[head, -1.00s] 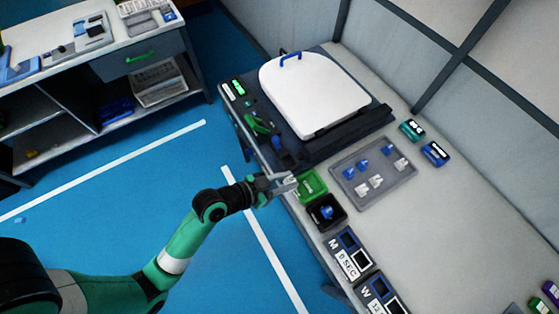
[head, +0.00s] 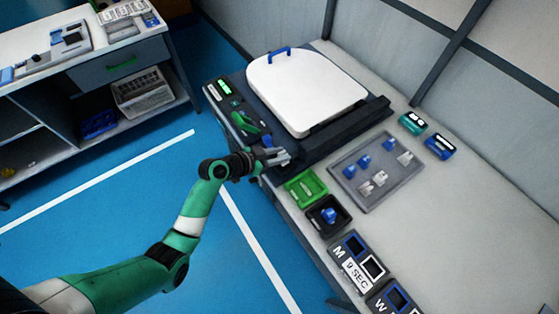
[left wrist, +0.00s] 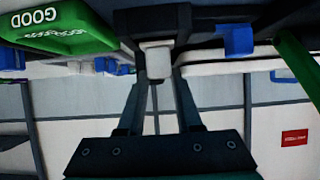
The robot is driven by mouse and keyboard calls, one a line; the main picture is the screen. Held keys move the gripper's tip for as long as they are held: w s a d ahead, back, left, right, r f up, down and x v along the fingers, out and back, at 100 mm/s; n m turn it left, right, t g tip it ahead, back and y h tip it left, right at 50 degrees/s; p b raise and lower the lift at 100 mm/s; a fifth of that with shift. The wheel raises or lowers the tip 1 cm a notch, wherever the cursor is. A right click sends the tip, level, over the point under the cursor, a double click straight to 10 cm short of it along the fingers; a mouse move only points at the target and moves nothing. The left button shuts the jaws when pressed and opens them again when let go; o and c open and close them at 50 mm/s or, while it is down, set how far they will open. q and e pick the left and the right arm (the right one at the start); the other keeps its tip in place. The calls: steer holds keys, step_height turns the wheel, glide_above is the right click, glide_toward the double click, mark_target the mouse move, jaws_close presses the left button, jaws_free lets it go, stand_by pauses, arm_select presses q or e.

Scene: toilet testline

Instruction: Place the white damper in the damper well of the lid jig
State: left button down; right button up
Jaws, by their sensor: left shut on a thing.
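My left gripper (head: 284,159) is at the near front edge of the dark lid jig (head: 345,136), which carries the white lid (head: 308,90). In the left wrist view its fingers (left wrist: 158,75) are shut on the white damper (left wrist: 158,62). A dark bracket-like part (left wrist: 152,22) shows right behind the damper; I cannot tell whether they touch. A blue part (left wrist: 236,41) is to the right of the damper in that view, and it shows beside the gripper in the head view (head: 267,142). The damper well itself cannot be made out. My right gripper is out of view.
A green bin (head: 318,187) marked GOOD in the wrist view and a black bin (head: 312,222) with a blue piece stand beside the jig. A grey tray (head: 380,196) holds several blue and white dampers. A green handle (head: 246,122) sits on the jig's left side.

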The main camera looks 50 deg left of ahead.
arm_select(q)
step_height(320, 180, down, 2)
steer(key=shift+s+d, duration=0.1)
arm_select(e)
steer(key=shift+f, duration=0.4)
arm_select(q)
steer(key=shift+f, duration=0.15)
steer(key=c, duration=0.6)
jaws_free()
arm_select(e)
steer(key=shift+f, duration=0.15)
